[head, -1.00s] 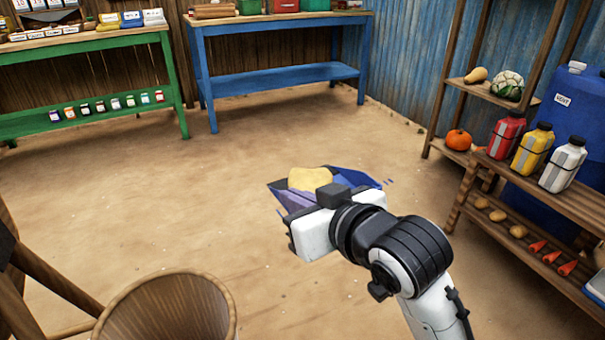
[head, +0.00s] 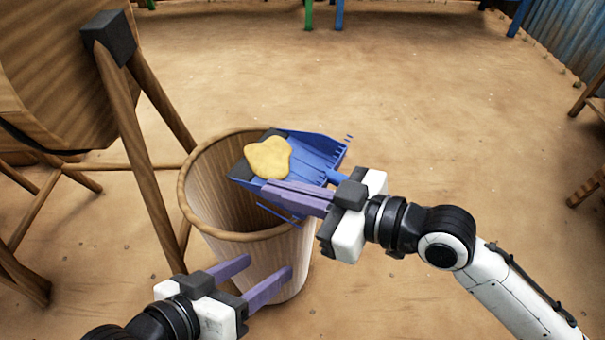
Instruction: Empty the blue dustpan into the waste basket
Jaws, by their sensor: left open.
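The blue dustpan (head: 315,147) is over the right part of the waste basket's mouth, with its dark lip toward the left. A yellow lump (head: 267,158) lies on the pan near that lip. The brown waste basket (head: 225,246) stands upright on the floor; the part of its inside that shows looks empty. My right gripper (head: 278,193) is shut on the dustpan and holds it from the right; its fingers hide part of the pan. My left gripper (head: 267,270) is open and empty, low in front of the basket.
A wooden stand (head: 128,150) with a large round wooden piece (head: 55,75) is close to the left of the basket. Shelf legs show at the far right edge. The sandy floor behind and right of the basket is clear.

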